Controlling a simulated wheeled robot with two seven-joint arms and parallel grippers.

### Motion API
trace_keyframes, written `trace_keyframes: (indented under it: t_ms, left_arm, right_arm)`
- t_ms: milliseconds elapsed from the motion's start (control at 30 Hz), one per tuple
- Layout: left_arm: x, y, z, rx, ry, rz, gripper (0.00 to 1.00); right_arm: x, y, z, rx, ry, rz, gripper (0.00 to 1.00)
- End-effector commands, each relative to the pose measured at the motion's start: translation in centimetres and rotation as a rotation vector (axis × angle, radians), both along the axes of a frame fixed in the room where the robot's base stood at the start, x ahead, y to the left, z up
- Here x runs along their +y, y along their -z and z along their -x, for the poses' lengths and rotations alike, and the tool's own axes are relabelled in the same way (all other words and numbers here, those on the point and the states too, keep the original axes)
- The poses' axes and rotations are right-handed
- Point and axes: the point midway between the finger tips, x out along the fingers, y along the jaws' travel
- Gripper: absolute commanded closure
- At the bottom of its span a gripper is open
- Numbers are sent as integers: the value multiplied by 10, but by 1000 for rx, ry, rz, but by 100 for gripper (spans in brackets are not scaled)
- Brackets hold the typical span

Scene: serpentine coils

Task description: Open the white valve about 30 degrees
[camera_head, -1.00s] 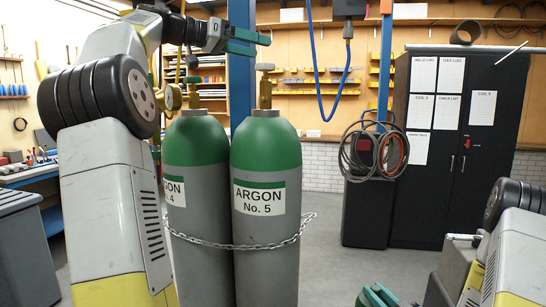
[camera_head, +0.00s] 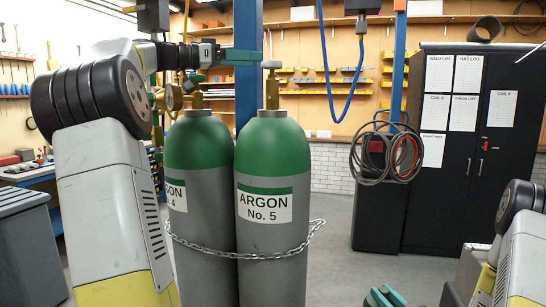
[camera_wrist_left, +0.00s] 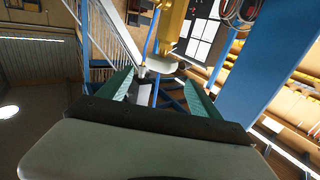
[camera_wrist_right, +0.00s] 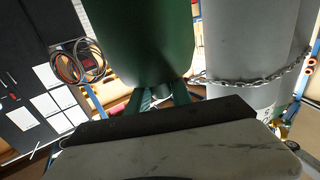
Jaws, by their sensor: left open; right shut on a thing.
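The white valve handle (camera_head: 271,64) sits on the brass valve stem on top of the ARGON No. 5 cylinder (camera_head: 275,160). My left gripper (camera_head: 252,57) comes in from the left, its green fingertips just beside the handle. In the left wrist view the white handle (camera_wrist_left: 162,65) lies just beyond the open fingers (camera_wrist_left: 160,80), roughly in line with the gap. I cannot tell if they touch it. My right gripper (camera_head: 383,297) is low at the bottom edge. In the right wrist view its fingers (camera_wrist_right: 158,98) are shut at the rounded end of a dark green cylinder (camera_wrist_right: 140,45); what they hold is hidden.
The ARGON No. 4 cylinder (camera_head: 197,150) stands close on the left, with a brass gauge (camera_head: 170,98). A chain (camera_head: 250,255) runs around both cylinders. A blue post (camera_head: 247,45) is behind. A dark cabinet (camera_head: 455,190) stands at the right. Open floor lies between.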

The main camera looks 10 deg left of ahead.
Motion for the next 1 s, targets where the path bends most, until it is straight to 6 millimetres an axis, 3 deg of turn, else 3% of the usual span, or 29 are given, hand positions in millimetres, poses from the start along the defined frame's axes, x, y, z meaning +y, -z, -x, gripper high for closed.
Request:
trace_keyframes:
  t_ms: [67, 200, 433, 867, 900, 1000]
  left_arm:
    - [0, 16, 0, 4, -1, 3, 26]
    - [-26, 16, -15, -1, 6, 1, 26]
    - [-53, 15, -35, -1, 3, 1, 26]
    - [-63, 15, -42, -1, 0, 1, 26]
    - [-63, 15, -42, -1, 0, 1, 28]
    - [-63, 15, -42, -1, 0, 1, 48]
  right_arm:
    - [0, -1, 0, -2, 0, -1, 100]
    - [0, -1, 0, -2, 0, -1, 100]
    - [0, -1, 0, -2, 0, -1, 100]
    - [0, -1, 0, -2, 0, -1, 100]
    - [0, -1, 0, -2, 0, -1, 100]
    - [0, -1, 0, -2, 0, -1, 100]
